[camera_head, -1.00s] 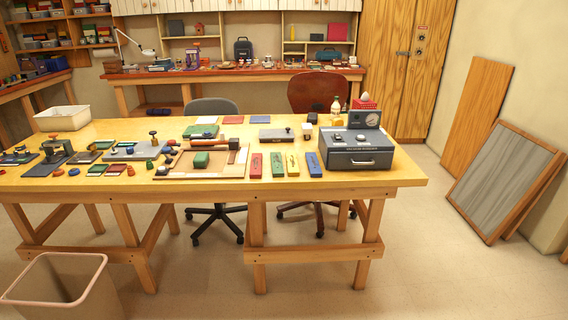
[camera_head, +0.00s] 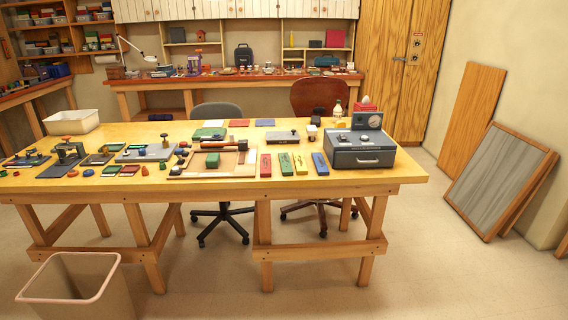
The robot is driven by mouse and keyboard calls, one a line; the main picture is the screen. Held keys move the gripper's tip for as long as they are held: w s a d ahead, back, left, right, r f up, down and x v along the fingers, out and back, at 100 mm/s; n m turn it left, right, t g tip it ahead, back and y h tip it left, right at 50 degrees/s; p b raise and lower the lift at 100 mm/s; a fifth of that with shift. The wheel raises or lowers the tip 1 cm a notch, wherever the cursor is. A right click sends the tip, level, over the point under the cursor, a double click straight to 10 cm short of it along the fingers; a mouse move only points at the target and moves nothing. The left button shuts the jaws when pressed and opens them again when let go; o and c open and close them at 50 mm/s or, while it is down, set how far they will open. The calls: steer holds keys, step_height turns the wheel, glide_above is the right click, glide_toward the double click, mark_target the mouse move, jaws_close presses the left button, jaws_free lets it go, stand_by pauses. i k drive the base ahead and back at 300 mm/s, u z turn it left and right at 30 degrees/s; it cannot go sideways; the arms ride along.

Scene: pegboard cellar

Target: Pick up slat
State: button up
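No object is marked as a slat, so I cannot tell for certain which one it is. My gripper is not in view, and nothing is seen touching the bars.
The metal box (camera_head: 360,158) stands at the bench's right end. A wooden tray with a mallet (camera_head: 228,144) lies left of the bars. A waste bin (camera_head: 77,290) stands at front left. Framed boards (camera_head: 498,180) lean at right.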

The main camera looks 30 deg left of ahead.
mark_target(321, 162)
steer(key=u, duration=0.25)
steer(key=k, duration=0.3)
steer(key=u, duration=2.2)
steer(key=k, duration=0.65)
steer(key=z, duration=0.4)
steer(key=i, duration=1.6)
steer(key=u, duration=0.2)
